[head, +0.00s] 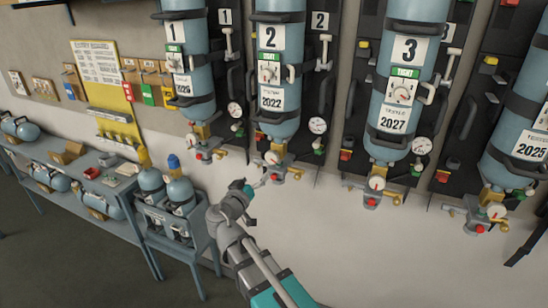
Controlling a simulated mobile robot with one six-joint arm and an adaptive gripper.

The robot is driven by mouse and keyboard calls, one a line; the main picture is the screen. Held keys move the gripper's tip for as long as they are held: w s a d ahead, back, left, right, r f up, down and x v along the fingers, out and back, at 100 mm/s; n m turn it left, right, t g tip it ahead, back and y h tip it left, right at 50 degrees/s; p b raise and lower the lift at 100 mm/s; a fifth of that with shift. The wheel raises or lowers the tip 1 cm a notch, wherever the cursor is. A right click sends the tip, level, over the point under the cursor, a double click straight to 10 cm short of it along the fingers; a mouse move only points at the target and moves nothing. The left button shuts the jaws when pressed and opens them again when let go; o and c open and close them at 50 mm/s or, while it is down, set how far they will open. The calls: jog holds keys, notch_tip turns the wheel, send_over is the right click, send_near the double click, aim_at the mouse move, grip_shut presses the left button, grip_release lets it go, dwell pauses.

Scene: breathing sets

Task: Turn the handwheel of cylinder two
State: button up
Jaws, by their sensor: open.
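Cylinder two (278,95) is a blue-grey bottle hung upright on a dark wall panel, marked "2" and "2022". Below its neck is a brass valve with a round gauge (272,157), a red knob (278,178) and an orange end piece at the right. Which of these parts is the handwheel is too small to tell. My gripper (262,181) is open, just left of and slightly below this valve in the picture. It appears empty. Whether a fingertip touches the valve cannot be told.
Cylinder one (190,75) hangs to the left and cylinder three (405,95) to the right, with similar valves. A rack (163,222) of small bottles stands left of my arm, beside a grey bench (90,172). The wall below the cylinders is clear.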

aim_at(270, 159)
jog(key=m, duration=0.5)
jog(key=s+m, duration=0.1)
jog(key=m, duration=0.1)
jog(key=shift+a+f+m, duration=0.1)
jog(key=shift+f+m, duration=0.05)
jog(key=shift+m, duration=0.15)
jog(key=shift+w, duration=0.25)
jog(key=x, duration=1.3)
jog(key=shift+w, duration=0.2)
jog(key=c, duration=1)
jog(key=shift+c, duration=0.5)
